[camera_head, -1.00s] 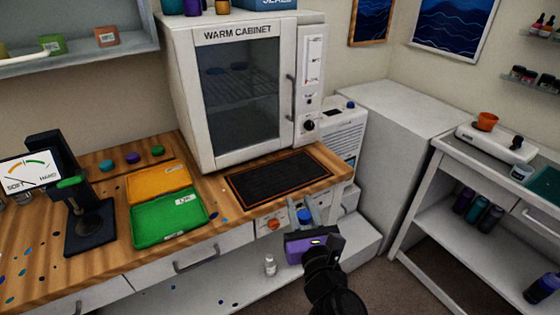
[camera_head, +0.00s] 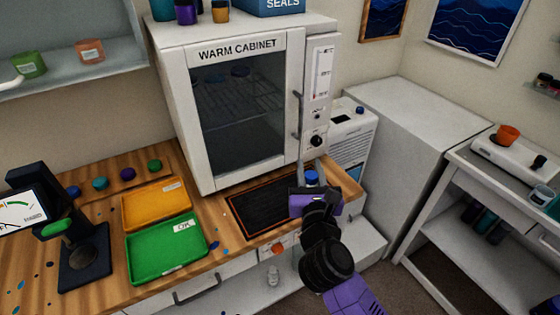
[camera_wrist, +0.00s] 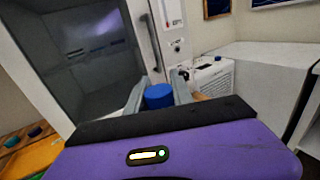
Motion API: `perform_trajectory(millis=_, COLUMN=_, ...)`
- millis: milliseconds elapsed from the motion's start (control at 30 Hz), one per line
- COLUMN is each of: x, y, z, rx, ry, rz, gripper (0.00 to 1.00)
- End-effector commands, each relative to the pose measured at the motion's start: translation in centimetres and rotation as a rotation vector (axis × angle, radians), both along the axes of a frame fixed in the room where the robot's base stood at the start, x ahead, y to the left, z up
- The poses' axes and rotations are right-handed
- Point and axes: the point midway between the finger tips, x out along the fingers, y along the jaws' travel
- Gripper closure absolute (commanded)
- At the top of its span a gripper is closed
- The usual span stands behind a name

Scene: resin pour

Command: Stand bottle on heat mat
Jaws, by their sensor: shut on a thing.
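My gripper (camera_head: 311,172) is shut on a bottle, and its blue cap (camera_head: 312,178) shows between the fingers. In the wrist view the blue cap (camera_wrist: 159,96) sits between the two grey fingertips (camera_wrist: 158,93); the bottle's body is hidden behind the purple gripper housing. The heat mat (camera_head: 262,208) is a black ribbed rectangle with an orange border, lying on the wooden bench in front of the warm cabinet. My gripper shows over the mat's right end and covers part of it in the head view. I cannot tell its height above the mat.
The warm cabinet (camera_head: 237,110) stands just behind the mat, its door shut and its handle (camera_head: 297,115) near my gripper. A green tray (camera_head: 166,252) and an orange tray (camera_head: 156,203) lie left of the mat.

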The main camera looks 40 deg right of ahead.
Motion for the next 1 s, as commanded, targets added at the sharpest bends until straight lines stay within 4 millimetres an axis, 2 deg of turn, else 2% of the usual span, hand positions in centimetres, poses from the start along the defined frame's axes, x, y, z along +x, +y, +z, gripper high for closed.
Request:
perform_trajectory(millis=33, x=1.4, y=-0.3, z=0.4, rx=0.001, ry=-0.004, rz=0.0, gripper=1.0)
perform_trajectory(millis=300, x=7.7, y=-2.2, z=0.4, rx=0.001, ry=-0.004, rz=-0.001, gripper=1.0)
perform_trajectory(millis=633, x=14.5, y=-4.2, z=0.2, rx=0.001, ry=-0.002, rz=-0.002, gripper=1.0)
perform_trajectory(millis=733, x=14.5, y=-4.2, z=-1.8, rx=0.0, ry=0.004, rz=0.0, gripper=1.0)
perform_trajectory(millis=1000, x=14.5, y=-4.2, z=-4.1, rx=0.0, ry=0.001, rz=0.0, gripper=1.0)
